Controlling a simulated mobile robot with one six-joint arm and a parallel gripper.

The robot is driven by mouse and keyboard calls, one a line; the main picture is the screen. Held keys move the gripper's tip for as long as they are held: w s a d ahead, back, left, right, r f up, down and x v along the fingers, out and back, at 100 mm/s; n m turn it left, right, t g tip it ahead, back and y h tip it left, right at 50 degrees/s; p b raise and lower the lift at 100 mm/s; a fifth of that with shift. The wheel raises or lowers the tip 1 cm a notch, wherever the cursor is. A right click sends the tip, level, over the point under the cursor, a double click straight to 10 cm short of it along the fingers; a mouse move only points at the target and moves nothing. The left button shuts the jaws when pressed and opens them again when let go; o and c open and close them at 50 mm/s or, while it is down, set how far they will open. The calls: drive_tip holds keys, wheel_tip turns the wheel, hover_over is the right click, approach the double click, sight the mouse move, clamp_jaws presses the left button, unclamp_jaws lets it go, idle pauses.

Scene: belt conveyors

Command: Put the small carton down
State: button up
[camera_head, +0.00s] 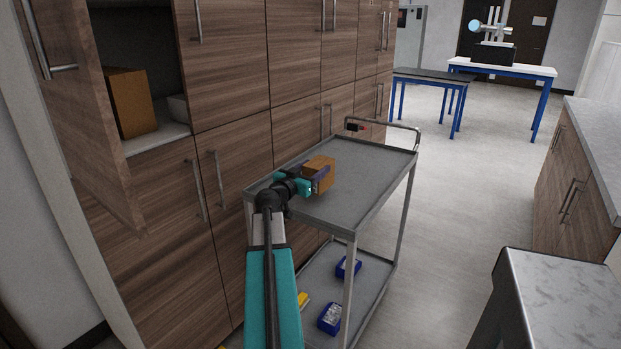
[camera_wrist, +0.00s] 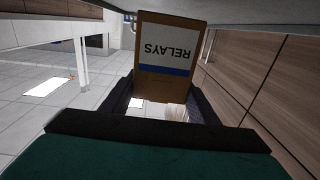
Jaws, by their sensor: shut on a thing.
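The small carton (camera_head: 320,170) is a brown box over the grey top shelf of the cart (camera_head: 365,170). My gripper (camera_head: 316,180) is shut on it from the near left side. In the wrist view the carton (camera_wrist: 166,60) shows a white and blue label reading RELAYS, upside down in the picture. The dark fingers of my gripper (camera_wrist: 165,100) lie on both sides of it. I cannot tell whether the carton's underside touches the shelf. Part of the carton is hidden by my gripper in the head view.
The cart's top shelf is otherwise bare. Its lower shelf holds blue bins (camera_head: 330,318). An open cupboard (camera_head: 160,137) at left holds a larger brown box (camera_head: 128,103). Closed wooden cabinets (camera_head: 230,150) stand close along the cart's left side. Open floor (camera_head: 460,190) lies to the right.

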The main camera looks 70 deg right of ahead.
drive_tip(key=shift+w, duration=0.2)
drive_tip(key=shift+w+d, duration=0.15)
drive_tip(key=shift+w, duration=0.1)
drive_tip(key=f, duration=0.2)
drive_tip(key=shift+w+f+b, duration=0.3)
drive_tip(key=shift+f, duration=0.55)
drive_tip(key=o, duration=1.2)
drive_tip(key=shift+f, duration=0.1)
